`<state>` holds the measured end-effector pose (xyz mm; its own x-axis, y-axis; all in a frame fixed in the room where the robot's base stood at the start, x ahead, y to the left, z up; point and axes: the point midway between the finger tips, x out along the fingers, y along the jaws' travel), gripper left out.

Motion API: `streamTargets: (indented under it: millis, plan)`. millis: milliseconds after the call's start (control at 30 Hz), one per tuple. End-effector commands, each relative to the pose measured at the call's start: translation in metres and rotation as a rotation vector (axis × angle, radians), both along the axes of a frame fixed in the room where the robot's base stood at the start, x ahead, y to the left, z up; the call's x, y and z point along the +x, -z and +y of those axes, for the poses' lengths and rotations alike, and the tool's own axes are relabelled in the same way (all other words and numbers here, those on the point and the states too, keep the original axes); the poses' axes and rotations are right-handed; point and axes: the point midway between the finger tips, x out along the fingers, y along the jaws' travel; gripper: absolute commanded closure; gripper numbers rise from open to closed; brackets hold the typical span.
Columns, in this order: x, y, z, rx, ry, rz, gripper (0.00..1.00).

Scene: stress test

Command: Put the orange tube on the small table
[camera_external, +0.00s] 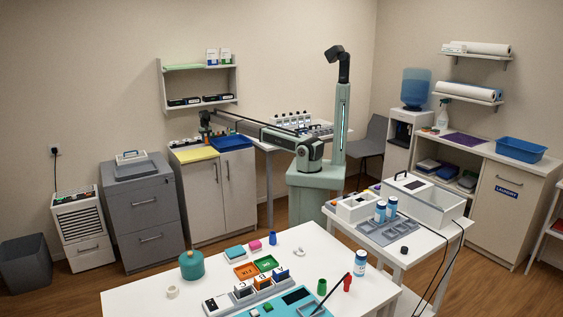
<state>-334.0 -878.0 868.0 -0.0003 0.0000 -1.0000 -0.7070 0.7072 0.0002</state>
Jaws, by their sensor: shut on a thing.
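My gripper (205,134) is at the far end of my outstretched arm, low over the top of the white cabinet (222,190) at the back left. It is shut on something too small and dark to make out. I cannot make out an orange tube anywhere. A smaller white table (397,258) stands right of centre, far from my gripper, and may be the small table. It bears a grey rack (388,232), blue-and-white bottles (380,211) and white boxes.
A yellow cloth (195,154) and a blue tray (231,141) lie on the cabinet near my gripper. A wall shelf (200,103) hangs just above. The front white table (140,297) is crowded with small items, including a green pot (191,266).

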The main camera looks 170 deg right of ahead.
Motion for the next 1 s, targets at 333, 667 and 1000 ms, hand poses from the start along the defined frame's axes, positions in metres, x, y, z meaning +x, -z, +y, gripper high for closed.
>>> streamTargets:
  millis: [333, 667, 1000]
  plan:
    - [0.0, 0.031, 0.0, 0.0, 0.0, 0.0, 0.95]
    - [0.0, 0.034, 0.0, 0.0, 0.0, 0.0, 0.95]
    - [0.0, 0.033, 0.0, 0.0, 0.0, 0.0, 0.55]
